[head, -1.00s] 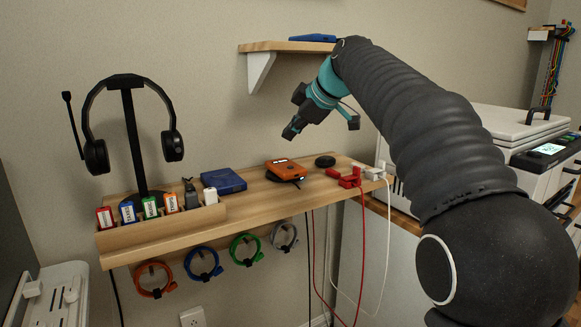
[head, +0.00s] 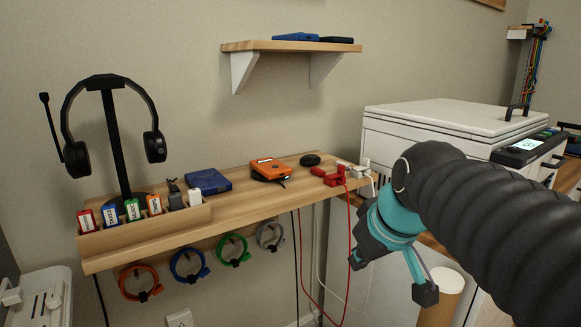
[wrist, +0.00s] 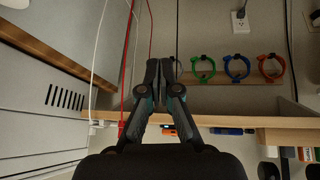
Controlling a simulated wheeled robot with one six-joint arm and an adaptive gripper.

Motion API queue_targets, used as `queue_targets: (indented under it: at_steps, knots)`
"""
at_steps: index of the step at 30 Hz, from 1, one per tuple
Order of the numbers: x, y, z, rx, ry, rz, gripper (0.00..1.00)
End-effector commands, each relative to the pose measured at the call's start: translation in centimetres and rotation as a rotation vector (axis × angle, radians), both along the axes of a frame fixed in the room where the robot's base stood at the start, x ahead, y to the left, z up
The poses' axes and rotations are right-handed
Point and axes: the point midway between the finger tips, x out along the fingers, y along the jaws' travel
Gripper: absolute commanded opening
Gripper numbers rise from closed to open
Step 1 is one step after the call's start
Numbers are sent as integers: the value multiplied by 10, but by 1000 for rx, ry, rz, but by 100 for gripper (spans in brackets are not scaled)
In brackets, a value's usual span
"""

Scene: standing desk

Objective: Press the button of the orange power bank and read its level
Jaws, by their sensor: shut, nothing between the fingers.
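The orange power bank (head: 268,167) lies flat on the wooden desk shelf, between a dark blue box-like device and a black round puck, with a dark edge or object under it. Small marks show on its top, but its button and level cannot be read. My gripper (head: 356,264) is to the right of the shelf and below its top, well apart from the power bank. In the wrist view its fingers (wrist: 160,66) are together with nothing between them. A small orange patch, probably the power bank (wrist: 187,131), shows partly hidden behind a finger.
The dark blue device (head: 208,181), black puck (head: 310,160) and red connectors (head: 330,177) share the shelf. Labelled sticks and a headset stand (head: 113,140) are at the left. Coloured cable loops hang below. An upper shelf (head: 290,46) overhangs behind. Loose red and white cables hang near my gripper.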

Motion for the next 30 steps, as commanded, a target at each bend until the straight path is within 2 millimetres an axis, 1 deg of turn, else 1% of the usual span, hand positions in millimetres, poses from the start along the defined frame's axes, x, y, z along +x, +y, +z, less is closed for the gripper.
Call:
queue_targets:
  at_steps: [1,3,6,9,12,16,28,29,30]
  knots:
    - [-22,-8,-17,10,13,-62,0]
    - [-46,-17,-41,25,31,-149,0]
    - [-76,-28,-72,44,51,-258,0]
    - [-98,-36,-96,58,65,-338,0]
    - [-110,-41,-111,68,71,-388,0]
    - [-116,-43,-119,72,75,-413,0]
    - [-116,-43,-119,72,75,-412,0]
    - [-116,-43,-119,72,75,-412,8]
    - [-115,-42,-118,72,74,-411,18]
